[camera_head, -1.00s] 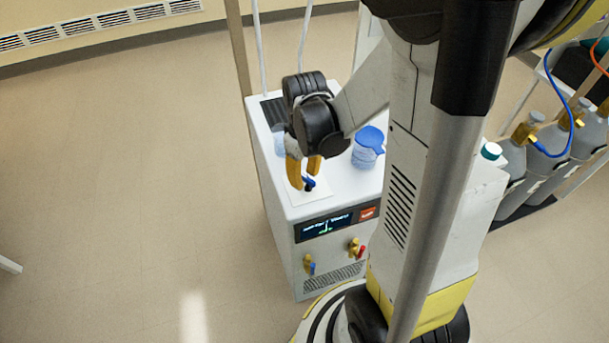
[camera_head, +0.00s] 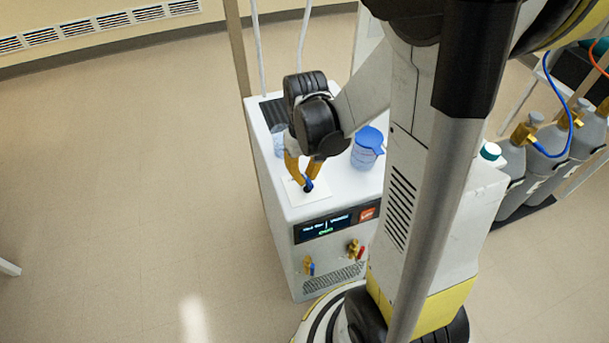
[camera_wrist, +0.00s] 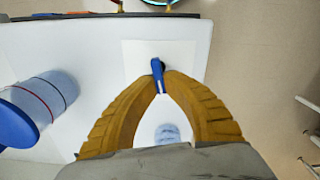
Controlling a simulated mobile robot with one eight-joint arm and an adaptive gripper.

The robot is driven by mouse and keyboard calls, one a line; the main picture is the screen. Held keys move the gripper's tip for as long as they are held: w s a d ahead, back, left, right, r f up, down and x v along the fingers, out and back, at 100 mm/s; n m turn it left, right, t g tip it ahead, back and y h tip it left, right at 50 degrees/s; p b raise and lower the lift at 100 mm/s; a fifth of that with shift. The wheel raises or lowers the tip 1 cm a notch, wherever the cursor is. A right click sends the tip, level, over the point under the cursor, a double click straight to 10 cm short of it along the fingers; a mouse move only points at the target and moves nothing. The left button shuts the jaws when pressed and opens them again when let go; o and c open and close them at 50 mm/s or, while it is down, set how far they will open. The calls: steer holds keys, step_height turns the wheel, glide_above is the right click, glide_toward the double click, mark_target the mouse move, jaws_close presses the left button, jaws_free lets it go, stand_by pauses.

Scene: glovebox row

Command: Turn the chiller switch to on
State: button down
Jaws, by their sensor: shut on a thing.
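The chiller (camera_head: 325,270) is a white floor-standing box with a dark front display (camera_head: 325,227) showing small lit text. Its switch is a blue handle on a pale square plate (camera_head: 296,197) on the top face; the handle (camera_wrist: 157,72) shows upright in the wrist view with a white line along it. My gripper (camera_head: 307,183) has yellow fingers and points down over the plate. In the wrist view the fingertips (camera_wrist: 160,82) are shut on the blue handle from both sides. The switch base is largely hidden by the handle and fingers.
A blue-lidded clear jug (camera_head: 367,150) stands on the chiller top, right of my gripper. Another clear vessel (camera_head: 279,140) stands behind the gripper. Hose fittings (camera_head: 308,265) stick out of the chiller front. Grey gas cylinders (camera_head: 550,150) stand at right. Floor at left is free.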

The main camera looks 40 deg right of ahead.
mark_target(306, 176)
steer(key=shift+d+m, duration=0.15)
steer(key=shift+m, duration=0.95)
steer(key=c, duration=1.5)
jaws_free()
step_height(306, 176, up, 12)
steer(key=s+a+r+n+t, duration=0.1)
steer(key=s+a+t, duration=0.1)
steer(key=a, duration=0.4)
steer(key=s+a+r+n+t, duration=0.2)
steer(key=a+t, duration=0.3)
steer(key=a, duration=0.1)
steer(key=shift+s+r, duration=0.2)
steer(key=shift+r, duration=0.1)
